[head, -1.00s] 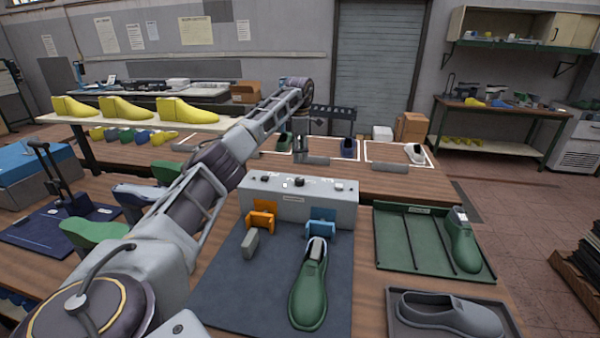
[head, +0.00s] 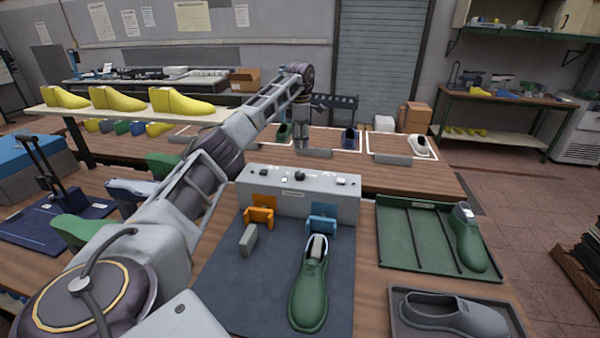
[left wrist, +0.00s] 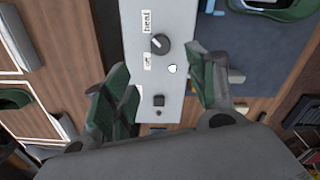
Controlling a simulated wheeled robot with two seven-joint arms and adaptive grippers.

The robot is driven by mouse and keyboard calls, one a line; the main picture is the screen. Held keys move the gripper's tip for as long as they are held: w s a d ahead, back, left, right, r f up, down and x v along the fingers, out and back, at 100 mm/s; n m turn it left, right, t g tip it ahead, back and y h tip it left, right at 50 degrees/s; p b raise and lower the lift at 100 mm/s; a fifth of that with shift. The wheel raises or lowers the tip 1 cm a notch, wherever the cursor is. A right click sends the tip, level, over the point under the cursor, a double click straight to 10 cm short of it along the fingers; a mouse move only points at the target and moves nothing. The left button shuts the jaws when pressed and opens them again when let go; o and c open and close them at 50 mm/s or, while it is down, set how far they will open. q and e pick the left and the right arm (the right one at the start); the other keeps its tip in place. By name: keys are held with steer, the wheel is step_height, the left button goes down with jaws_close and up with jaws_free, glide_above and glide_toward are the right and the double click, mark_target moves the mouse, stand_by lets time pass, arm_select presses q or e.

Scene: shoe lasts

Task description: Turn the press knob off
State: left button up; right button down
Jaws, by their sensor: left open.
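The grey press box (head: 335,205) stands at the back of the dark mat, with a round black knob (head: 300,175) on its top. In the left wrist view the knob (left wrist: 160,44) has a pale pointer mark toward its left, beside small labels that seem to read "heat" and "off". My left gripper (head: 302,146) points down, above and behind the box in the head view. In the left wrist view its green-padded fingers (left wrist: 158,72) are apart with nothing between them, and the knob shows just beyond the tips. My right gripper is out of view.
A small white button (head: 284,180) and dark switches sit near the knob. An orange clamp (head: 260,215) and a blue clamp (head: 322,221) stand before the box. A green shoe (head: 309,290) lies on the mat (head: 235,290). A green tray (head: 400,240) is at right.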

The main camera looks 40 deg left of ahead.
arm_select(q)
glide_above(300, 173)
steer(key=shift+f, duration=3.6)
steer(key=shift+w+f+p, duration=0.1)
steer(key=shift+f+p, duration=0.5)
steer(key=shift+f, duration=2.6)
steer(key=c, duration=1)
steer(key=shift+a, duration=0.1)
